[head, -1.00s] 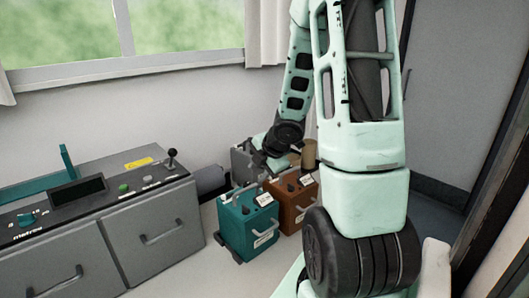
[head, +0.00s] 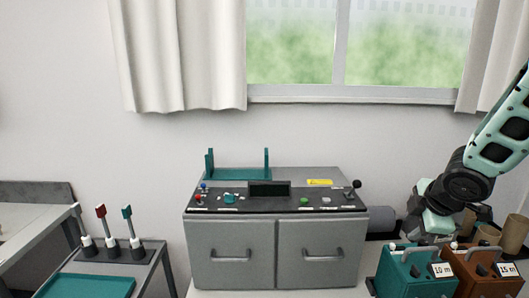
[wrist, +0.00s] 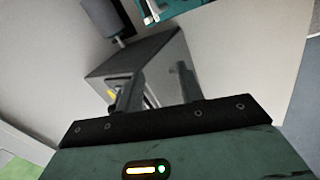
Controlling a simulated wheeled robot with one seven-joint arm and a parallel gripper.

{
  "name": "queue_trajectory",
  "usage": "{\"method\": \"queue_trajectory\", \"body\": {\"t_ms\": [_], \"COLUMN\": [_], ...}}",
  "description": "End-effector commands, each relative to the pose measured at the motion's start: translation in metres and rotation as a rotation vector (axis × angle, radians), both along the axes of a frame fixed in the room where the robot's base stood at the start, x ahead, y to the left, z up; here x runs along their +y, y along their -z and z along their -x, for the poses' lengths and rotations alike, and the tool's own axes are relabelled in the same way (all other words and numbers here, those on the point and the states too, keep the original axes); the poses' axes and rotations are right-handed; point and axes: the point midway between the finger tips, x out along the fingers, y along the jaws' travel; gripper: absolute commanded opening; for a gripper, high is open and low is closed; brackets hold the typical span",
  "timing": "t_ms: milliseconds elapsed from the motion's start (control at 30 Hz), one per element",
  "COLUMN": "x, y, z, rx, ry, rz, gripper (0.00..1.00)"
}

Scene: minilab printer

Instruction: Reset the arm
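My gripper (head: 424,212) hangs at the right of the head view, above and behind the teal box (head: 404,279). My pale green arm reaches down to it from the upper right. In the wrist view the two dark fingers of my gripper (wrist: 155,85) stand apart with nothing held between them. A grey boxy body (wrist: 148,62) shows beyond the fingers.
The grey printer cabinet (head: 232,255) stands in the middle under the window. The orange-brown box (head: 482,278) stands right of the teal box, with brown cylinders (head: 516,234) behind. A side table with a teal tray (head: 88,287) and several levers is at left.

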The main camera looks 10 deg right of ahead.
Motion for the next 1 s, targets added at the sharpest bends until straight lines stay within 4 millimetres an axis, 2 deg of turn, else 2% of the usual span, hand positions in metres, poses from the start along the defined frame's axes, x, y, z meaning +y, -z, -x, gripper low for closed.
{"method": "queue_trajectory", "body": {"t_ms": [33, 133, 267, 400, 500, 600, 700, 800, 1000], "x": [0.032, 0.088, 0.162, 0.237, 0.278, 0.305, 0.32, 0.326, 0.326], "y": [0.004, 0.007, 0.013, 0.02, 0.023, 0.024, 0.024, 0.023, 0.022], "z": [-0.005, -0.003, 0.021, 0.069, 0.11, 0.147, 0.172, 0.184, 0.186], "rx": [0.009, 0.043, 0.117, 0.232, 0.322, 0.401, 0.453, 0.478, 0.483], "ry": [0.022, 0.102, 0.199, 0.29, 0.344, 0.383, 0.409, 0.422, 0.428], "rz": [-0.027, -0.091, -0.178, -0.257, -0.292, -0.308, -0.314, -0.316, -0.317], "gripper": [0.38, 0.38, 0.38, 0.38, 0.38, 0.38, 0.38, 0.38, 0.38]}}
